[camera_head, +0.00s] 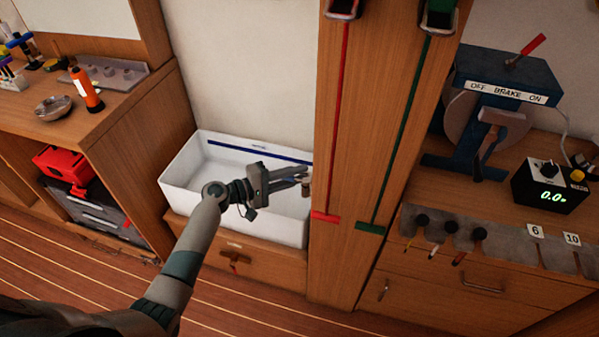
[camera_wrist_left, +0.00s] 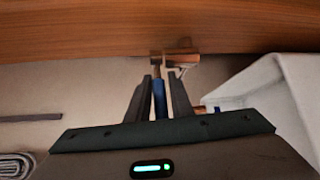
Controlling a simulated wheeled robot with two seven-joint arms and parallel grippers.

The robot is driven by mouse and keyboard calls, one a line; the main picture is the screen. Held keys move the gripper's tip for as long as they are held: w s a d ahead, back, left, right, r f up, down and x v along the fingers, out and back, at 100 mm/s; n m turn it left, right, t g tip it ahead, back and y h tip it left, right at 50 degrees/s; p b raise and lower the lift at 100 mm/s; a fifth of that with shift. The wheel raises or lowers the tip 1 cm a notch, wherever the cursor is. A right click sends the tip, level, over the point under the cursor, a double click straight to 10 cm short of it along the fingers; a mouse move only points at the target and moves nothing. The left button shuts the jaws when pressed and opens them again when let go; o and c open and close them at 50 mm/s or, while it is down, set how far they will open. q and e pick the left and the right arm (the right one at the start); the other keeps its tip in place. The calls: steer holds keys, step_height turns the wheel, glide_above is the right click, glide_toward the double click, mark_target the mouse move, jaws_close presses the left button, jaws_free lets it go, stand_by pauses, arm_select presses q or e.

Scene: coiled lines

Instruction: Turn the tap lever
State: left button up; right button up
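The tap (camera_wrist_left: 178,55) is a small copper-brown fitting on the wooden face at the top of the left wrist view. A narrow blue lever (camera_wrist_left: 160,100) runs from it down between my left fingers. My left gripper (camera_wrist_left: 161,82) has its fingers on either side of the lever, with a thin gap showing on one side. In the head view my left gripper (camera_head: 297,175) is above the white basin beside the wooden pillar, with a small brown tap part (camera_head: 305,188) at its fingertips. The fingers partly hide the lever. My right gripper is not in view.
The white basin (camera_head: 184,183) lies below my left gripper. The wooden pillar (camera_head: 338,150) stands close on its right, carrying red and green lines. A bench with a blue brake device (camera_head: 515,75) and a display box (camera_head: 548,187) is further right.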

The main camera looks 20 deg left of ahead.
arm_select(q)
steer(key=shift+w+d+f, duration=0.1)
steer(key=shift+w+d, duration=0.2)
steer(key=shift+d, duration=0.05)
jaws_close()
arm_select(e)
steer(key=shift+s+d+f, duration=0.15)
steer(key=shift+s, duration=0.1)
